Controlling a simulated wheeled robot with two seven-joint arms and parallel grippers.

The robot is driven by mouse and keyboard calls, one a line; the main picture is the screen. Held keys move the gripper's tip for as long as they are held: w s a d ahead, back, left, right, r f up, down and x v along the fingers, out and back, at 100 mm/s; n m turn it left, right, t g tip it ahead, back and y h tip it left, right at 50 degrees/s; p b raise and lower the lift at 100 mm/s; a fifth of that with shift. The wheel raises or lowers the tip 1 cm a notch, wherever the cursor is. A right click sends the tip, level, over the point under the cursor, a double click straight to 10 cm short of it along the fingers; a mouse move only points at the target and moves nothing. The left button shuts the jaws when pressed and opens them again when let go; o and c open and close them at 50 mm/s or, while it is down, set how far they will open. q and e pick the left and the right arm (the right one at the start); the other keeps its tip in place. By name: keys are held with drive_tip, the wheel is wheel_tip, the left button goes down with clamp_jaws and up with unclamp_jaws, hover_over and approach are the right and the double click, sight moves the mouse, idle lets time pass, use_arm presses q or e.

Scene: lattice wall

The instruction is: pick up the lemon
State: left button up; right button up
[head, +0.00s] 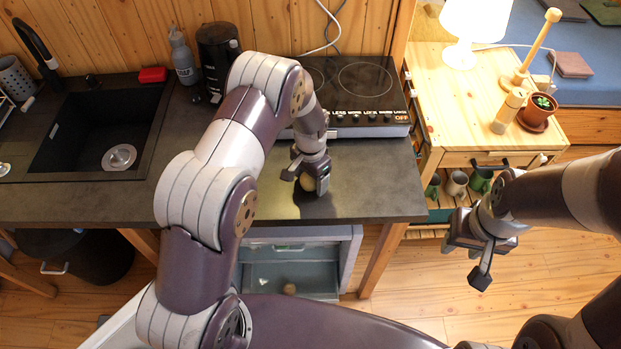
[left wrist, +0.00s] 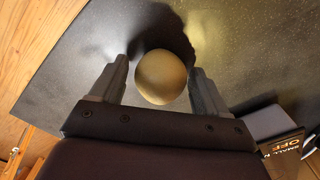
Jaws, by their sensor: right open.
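A round, dull yellow-brown object, which looks like the lemon (head: 307,184), is on the dark countertop near its front edge. My left gripper (head: 306,185) points down over it. In the left wrist view the lemon (left wrist: 161,77) sits between the two fingers of my left gripper (left wrist: 162,75), with a small gap on each side, so the jaws look open around it. In the head view the fingers partly hide it. My right gripper (head: 482,262) is open and empty, out over the floor at the right.
A stove (head: 350,100) is behind my left gripper, and a sink (head: 100,130) is at the left. A wooden side table (head: 465,110) holds a lamp (head: 468,35) and a potted plant (head: 537,112). Below the counter, an open drawer (head: 262,277) contains a small round brown item (head: 290,289).

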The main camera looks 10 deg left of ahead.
use_arm(q)
drive_tip(key=c, duration=0.8)
